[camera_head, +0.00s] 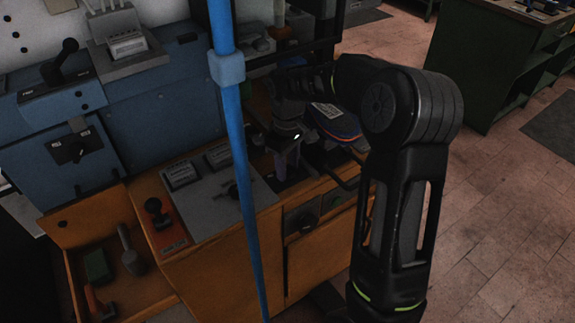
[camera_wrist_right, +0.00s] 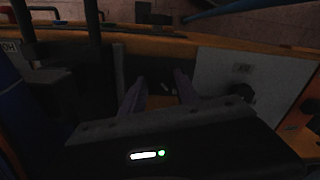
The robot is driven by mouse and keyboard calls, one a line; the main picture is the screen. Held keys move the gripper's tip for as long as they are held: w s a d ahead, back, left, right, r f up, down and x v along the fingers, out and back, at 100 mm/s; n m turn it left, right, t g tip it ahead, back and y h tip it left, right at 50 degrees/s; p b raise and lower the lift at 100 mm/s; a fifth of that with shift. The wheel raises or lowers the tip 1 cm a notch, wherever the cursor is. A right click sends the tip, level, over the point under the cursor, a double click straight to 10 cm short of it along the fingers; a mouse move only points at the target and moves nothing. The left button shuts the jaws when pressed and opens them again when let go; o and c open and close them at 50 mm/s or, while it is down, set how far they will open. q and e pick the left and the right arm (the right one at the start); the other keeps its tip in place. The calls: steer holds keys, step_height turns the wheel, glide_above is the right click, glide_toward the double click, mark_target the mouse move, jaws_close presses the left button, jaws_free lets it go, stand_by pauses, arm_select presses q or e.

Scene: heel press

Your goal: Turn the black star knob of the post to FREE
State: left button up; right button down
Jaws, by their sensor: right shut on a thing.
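My right gripper (camera_head: 285,165) points down beside the bench-top, at the right end of a grey plate. In the right wrist view its two fingers (camera_wrist_right: 160,92) stand apart around something dark, which I take to be the black star knob. The knob's outline and pointer are hidden by the fingers and the dark, so its setting cannot be read. A label beginning "HO" (camera_wrist_right: 10,47) shows at the left of the wrist view. My left gripper is not in view.
A blue pole (camera_head: 239,130) crosses the head view in front of the bench. The grey plate (camera_head: 208,187) carries a small black knob. A wooden tray (camera_head: 82,265) holds a brush and a green block. A blue machine (camera_head: 150,105) stands behind.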

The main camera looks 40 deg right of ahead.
mark_target(288, 170)
steer(key=shift+n, duration=0.3)
steer(key=c, duration=0.9)
jaws_free()
steer(key=shift+r, duration=0.15)
step_height(288, 170, up, 8)
steer(key=shift+f+b, duration=0.25)
steer(key=shift+b, duration=0.1)
